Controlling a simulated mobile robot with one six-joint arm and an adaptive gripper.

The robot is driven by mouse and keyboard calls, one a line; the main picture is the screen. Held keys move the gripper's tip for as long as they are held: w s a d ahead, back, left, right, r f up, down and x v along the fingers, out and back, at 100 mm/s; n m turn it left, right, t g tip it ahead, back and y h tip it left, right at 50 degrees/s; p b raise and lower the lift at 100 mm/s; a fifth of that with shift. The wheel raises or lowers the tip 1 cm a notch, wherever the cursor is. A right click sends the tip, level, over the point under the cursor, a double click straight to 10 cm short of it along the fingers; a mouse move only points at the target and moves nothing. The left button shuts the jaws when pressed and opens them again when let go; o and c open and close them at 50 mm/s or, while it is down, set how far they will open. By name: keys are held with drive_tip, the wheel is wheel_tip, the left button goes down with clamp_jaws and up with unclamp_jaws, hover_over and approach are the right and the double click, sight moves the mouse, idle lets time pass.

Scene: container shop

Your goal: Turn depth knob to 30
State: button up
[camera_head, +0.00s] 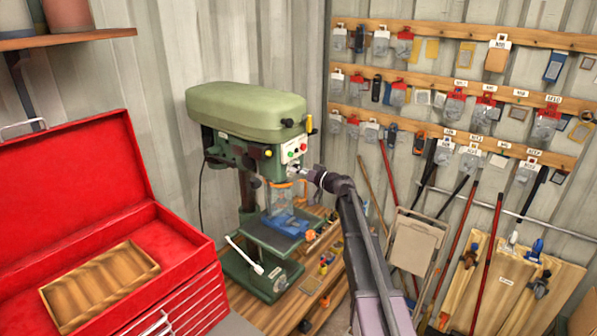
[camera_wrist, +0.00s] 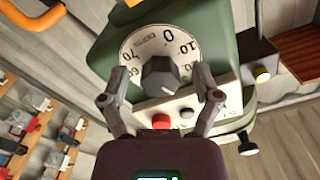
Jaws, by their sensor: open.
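The depth knob (camera_wrist: 160,76) is a dark grey knob at the middle of a white round dial with black numbers, seen upside-tilted in the wrist view. The 0 is near the top of the dial, with 70 at its left. I cannot tell which number the knob points to. My gripper (camera_wrist: 162,82) is open, with one finger on each side of the knob and a visible gap to it. In the head view my gripper (camera_head: 305,173) is at the front of the green drill press (camera_head: 245,108), and the knob cannot be made out there.
In the head view an open red toolbox (camera_head: 160,245) stands left, and tools hang on the right wall.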

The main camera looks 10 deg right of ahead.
drive_tip(key=shift+s+d, duration=0.1)
drive_tip(key=v, duration=1.1)
drive_tip(key=shift+s+d, duration=0.2)
drive_tip(key=shift+s, duration=0.05)
drive_tip(key=s+a+f+g+h+b, duration=0.1)
drive_tip(key=s+a+f+g+b, duration=0.25)
drive_tip(key=s+f, duration=0.4)
drive_tip(key=s+a+f+g+h+b, duration=0.25)
drive_tip(key=s+f+b, duration=0.2)
drive_tip(key=f, duration=0.55)
drive_tip(key=s+a+f+g+h+b, duration=0.1)
drive_tip(key=s+a+f+g+b, duration=0.3)
drive_tip(key=f, duration=0.4)
drive_tip(key=s+d+f+m+g+h+b, duration=0.3)
drive_tip(key=s+f+h+b, duration=0.5)
drive_tip(key=s+f+b, duration=0.4)
drive_tip(key=s+d+f, duration=0.1)
drive_tip(key=s+f, duration=0.4)
drive_tip(key=shift+s+m, duration=0.4)
